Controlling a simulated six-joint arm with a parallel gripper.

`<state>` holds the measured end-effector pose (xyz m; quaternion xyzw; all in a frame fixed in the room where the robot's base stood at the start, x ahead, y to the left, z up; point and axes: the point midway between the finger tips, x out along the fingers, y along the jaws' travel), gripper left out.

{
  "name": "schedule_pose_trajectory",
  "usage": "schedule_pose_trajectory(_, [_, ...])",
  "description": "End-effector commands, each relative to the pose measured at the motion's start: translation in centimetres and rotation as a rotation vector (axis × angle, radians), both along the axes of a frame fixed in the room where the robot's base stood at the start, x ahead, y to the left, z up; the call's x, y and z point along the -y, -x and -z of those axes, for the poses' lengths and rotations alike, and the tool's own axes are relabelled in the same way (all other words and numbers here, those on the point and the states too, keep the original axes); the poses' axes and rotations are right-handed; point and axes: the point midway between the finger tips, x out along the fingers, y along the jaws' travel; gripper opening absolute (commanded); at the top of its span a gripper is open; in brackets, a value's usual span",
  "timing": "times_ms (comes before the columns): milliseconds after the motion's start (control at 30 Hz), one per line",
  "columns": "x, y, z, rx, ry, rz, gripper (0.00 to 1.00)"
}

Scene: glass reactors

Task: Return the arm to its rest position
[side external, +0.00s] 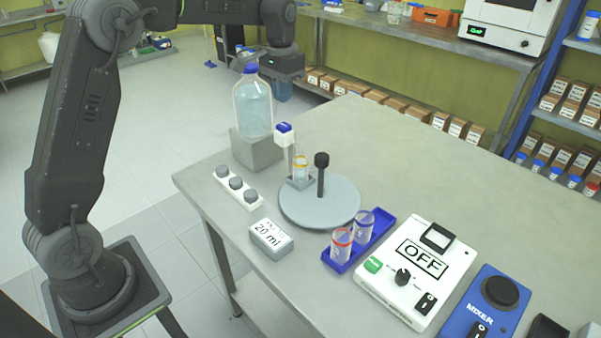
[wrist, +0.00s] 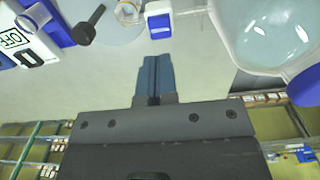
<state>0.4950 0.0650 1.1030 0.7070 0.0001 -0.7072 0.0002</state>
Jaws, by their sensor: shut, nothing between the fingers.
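My gripper (side external: 282,90) hangs at the upper middle of the side external view, just right of the large bottle. In the wrist view its two blue fingers (wrist: 153,62) are pressed together with nothing between them. The large glass bottle (side external: 253,106) has a blue cap and pale blue liquid and stands on a grey block (side external: 256,152). In the wrist view the bottle (wrist: 265,35) fills the upper right, beside the fingers and apart from them. My gripper touches nothing that I can see.
The table (side external: 395,145) carries a round grey plate (side external: 330,212) with a beaker and dark post, a blue rack (side external: 350,250) with two beakers, a white OFF device (side external: 415,272), a blue mixer (side external: 487,303) and a 20 ml box (side external: 271,239). The table's back right is clear.

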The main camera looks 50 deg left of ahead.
Motion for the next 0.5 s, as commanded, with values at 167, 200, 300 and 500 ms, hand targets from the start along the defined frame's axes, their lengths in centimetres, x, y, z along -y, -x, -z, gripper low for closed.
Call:
schedule_pose_trajectory(167, [0.00,0.00,0.01,0.000,0.000,0.000,0.00])
schedule_pose_trajectory(200, [0.00,0.00,0.02,0.000,0.000,0.000,0.00])
schedule_pose_trajectory(300, [0.00,0.00,0.02,0.000,0.000,0.000,0.00])
schedule_pose_trajectory(500, [0.49,0.65,-0.70,0.014,-0.003,0.001,0.00])
